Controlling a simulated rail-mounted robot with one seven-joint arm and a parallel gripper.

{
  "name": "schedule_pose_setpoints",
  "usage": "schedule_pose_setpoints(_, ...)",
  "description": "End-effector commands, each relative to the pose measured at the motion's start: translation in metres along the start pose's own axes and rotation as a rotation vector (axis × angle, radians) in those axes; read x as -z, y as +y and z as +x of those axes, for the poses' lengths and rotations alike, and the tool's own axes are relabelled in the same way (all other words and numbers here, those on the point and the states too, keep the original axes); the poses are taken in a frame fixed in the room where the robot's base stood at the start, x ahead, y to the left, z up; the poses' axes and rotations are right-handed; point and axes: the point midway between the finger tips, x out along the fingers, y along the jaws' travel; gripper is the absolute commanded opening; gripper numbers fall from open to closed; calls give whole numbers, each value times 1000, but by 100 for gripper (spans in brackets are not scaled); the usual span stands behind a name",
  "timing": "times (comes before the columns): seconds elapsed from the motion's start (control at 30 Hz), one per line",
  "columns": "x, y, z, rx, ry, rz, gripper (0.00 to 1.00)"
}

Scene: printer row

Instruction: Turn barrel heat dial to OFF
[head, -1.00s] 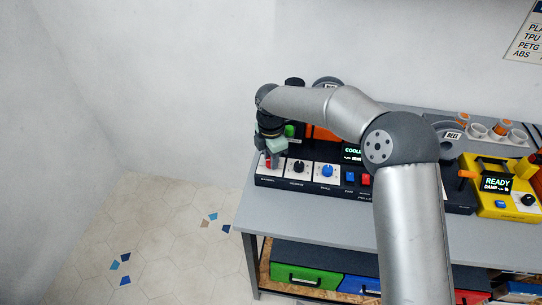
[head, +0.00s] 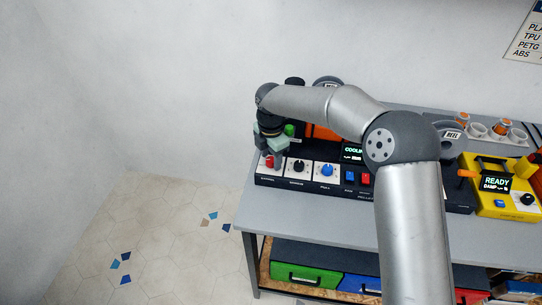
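The barrel heat dial is the red knob (head: 272,162) on a white plate at the left end of the dark control panel. The small label under it looks like BARREL, and its pointer direction is too small to read. My gripper (head: 272,151) is just above the red knob, pointing down. Its two pale grey-green fingers look apart, with red showing below and between them. I cannot tell whether a fingertip touches the knob.
A black knob (head: 299,166) and a blue knob (head: 327,170) sit close to the right on the same panel. Blue and red buttons (head: 365,180) follow. A display (head: 353,152) reads COOLIN, partly hidden by my arm. A yellow unit (head: 497,185) stands far right. The table front (head: 310,208) is clear.

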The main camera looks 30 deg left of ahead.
Motion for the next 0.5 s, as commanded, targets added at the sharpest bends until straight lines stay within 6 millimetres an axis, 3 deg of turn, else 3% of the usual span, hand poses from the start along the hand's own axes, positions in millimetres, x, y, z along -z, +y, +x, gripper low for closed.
schedule_pose_setpoints(0.27,0,0,-4,0,0,1,50)
schedule_pose_setpoints(0.5,0,1,-44,-4,-1,1,50)
